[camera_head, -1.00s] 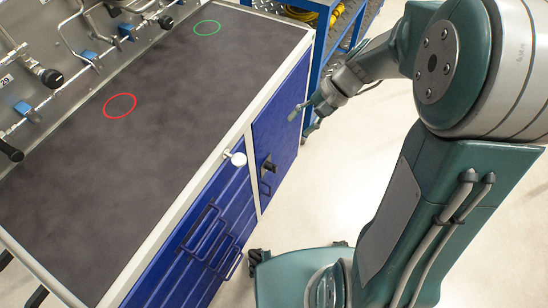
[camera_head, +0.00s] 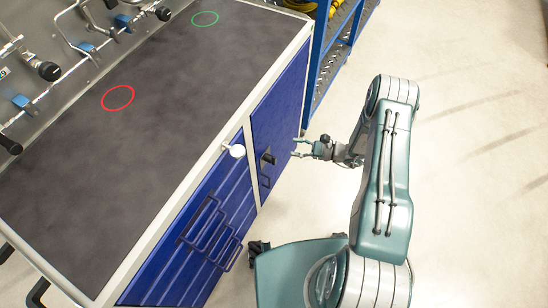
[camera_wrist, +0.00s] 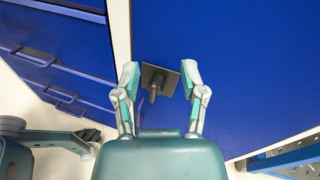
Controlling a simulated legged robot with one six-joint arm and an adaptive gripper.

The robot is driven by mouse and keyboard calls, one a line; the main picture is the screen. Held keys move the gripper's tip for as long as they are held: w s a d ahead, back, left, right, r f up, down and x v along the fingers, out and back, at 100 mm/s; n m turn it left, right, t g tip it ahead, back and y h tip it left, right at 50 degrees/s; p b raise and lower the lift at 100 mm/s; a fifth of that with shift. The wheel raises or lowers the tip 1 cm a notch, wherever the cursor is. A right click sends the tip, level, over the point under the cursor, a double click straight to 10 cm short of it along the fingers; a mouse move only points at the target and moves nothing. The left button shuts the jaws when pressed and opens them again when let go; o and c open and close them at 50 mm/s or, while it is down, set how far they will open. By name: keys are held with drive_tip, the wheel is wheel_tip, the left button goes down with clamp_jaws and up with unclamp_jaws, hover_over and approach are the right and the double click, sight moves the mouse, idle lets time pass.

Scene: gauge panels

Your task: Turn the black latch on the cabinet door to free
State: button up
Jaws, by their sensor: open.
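The black latch (camera_head: 267,157) sits on the blue cabinet door (camera_head: 284,112), near the door's left edge. In the wrist view the latch (camera_wrist: 154,84) shows as a dark square plate with a handle pointing down. My gripper (camera_head: 297,147) is open and empty, in front of the door and to the right of the latch in the head view. In the wrist view its two fingers (camera_wrist: 158,72) appear on either side of the latch. A gap to the door shows in the head view, and I see no contact.
Blue drawers (camera_head: 205,225) with handles lie left of the door, with a white knob (camera_head: 237,151) at the top edge. The dark worktop (camera_head: 130,150) carries a red ring (camera_head: 118,97) and a green ring (camera_head: 205,18). A blue shelf rack (camera_head: 326,55) stands behind. Floor at right is clear.

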sight(274, 157)
drive_tip(key=s+d+f+m+t+h, duration=0.1)
drive_tip(key=s+f+m+t, duration=0.3)
drive_tip(key=f, duration=0.7)
drive_tip(key=shift+m+t, duration=0.4)
drive_tip(key=shift+m, duration=0.3)
drive_tip(key=x, duration=1.1)
drive_tip(key=shift+w+d+f, duration=0.15)
drive_tip(key=shift+w+d, duration=0.05)
drive_tip(key=shift+w, duration=0.25)
clamp_jaws()
